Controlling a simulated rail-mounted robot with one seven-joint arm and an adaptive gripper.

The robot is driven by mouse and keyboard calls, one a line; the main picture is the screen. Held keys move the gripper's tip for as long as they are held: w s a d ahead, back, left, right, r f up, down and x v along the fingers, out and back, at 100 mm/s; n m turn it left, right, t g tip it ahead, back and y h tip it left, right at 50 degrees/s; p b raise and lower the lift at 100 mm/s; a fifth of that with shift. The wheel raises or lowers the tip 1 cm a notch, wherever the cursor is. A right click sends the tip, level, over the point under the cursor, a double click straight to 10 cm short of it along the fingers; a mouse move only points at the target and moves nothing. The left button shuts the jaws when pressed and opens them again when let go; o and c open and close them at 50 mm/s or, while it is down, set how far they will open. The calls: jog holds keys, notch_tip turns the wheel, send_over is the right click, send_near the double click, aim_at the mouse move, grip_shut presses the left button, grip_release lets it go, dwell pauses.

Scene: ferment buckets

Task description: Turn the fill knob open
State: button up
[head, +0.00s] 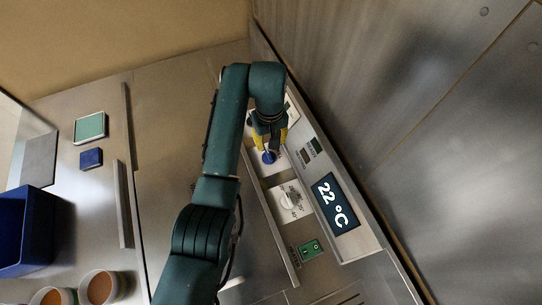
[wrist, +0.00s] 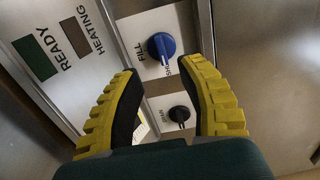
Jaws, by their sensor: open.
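The blue fill knob (wrist: 162,46) sits on a white plate marked FILL in the wrist view. Its pale pointer line is toward the word SHUT. In the head view the blue knob (head: 268,157) shows just below my gripper (head: 270,138). In the wrist view my gripper (wrist: 160,68) is open. Its two yellow-padded fingers lie left and right of the picture's middle, with the knob showing beyond and between their tips. I see no contact between the fingers and the knob. How far the tips are from the panel is hard to tell.
A black knob (wrist: 180,114) on a second white plate lies near the fill knob. The panel holds READY (wrist: 35,57) and HEATING (wrist: 69,38) indicators, a temperature dial (head: 291,199), a 22 °C display (head: 335,204) and a green switch (head: 310,249). A blue bin (head: 25,230) stands far left.

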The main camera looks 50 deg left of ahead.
aim_at(270, 158)
notch_tip(270, 158, down, 10)
jog(key=shift+f+p, duration=0.15)
jog(key=shift+p, duration=0.2)
jog(key=shift+c, duration=0.4)
grip_shut()
